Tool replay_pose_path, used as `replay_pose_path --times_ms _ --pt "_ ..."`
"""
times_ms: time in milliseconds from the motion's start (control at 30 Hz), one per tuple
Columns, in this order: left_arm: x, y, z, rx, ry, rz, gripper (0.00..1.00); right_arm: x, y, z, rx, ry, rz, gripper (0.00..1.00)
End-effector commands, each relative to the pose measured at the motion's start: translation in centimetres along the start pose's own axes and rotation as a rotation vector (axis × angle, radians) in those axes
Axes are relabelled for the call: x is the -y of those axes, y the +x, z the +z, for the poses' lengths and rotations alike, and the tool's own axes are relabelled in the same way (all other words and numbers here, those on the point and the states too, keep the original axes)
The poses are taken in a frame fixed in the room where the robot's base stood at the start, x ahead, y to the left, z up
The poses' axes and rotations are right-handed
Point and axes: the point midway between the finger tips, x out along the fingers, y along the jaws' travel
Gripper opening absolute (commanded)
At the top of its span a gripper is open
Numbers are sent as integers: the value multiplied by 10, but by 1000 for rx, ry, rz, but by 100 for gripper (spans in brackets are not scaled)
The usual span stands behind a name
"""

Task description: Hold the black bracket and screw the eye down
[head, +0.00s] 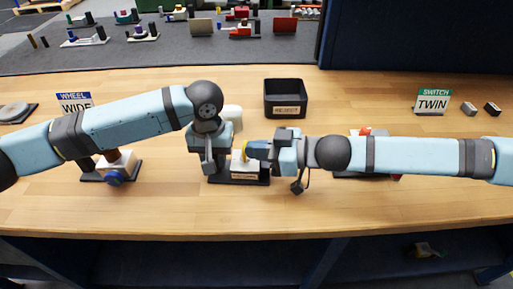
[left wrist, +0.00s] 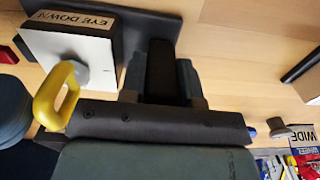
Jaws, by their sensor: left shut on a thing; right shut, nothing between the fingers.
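The yellow eye (head: 245,152) stands on a white block (head: 236,166) on a black base with an "EYE DOWN" label (head: 245,176). In the left wrist view the eye (left wrist: 57,95) is a yellow loop on the white block (left wrist: 85,55). My left gripper (head: 208,168) points down at the base's left side. In the left wrist view it (left wrist: 161,60) is shut on the black bracket (left wrist: 162,75), an upright dark bar. My right gripper (head: 262,150) comes in from the right, close to the eye. It is shut and empty; contact with the eye cannot be told.
A black bin (head: 286,100) stands behind. A blue-handled wheel unit (head: 114,178) is at left under my left arm, near the "WIDE" sign (head: 75,103). The "TWIN" switch sign (head: 433,101) and two small blocks (head: 480,108) are at right. The front wood is mostly clear.

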Motion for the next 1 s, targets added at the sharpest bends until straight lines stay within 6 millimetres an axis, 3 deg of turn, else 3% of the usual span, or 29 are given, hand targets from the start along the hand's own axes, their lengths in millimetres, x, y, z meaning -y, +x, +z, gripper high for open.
replay_pose_path --times_ms 400,1000 --pt "-1 2 1 3 1 0 0 10 6 0 -3 31 130 0" --pt "-2 3 1 3 3 2 0 16 12 -3 -5 29 135 0"
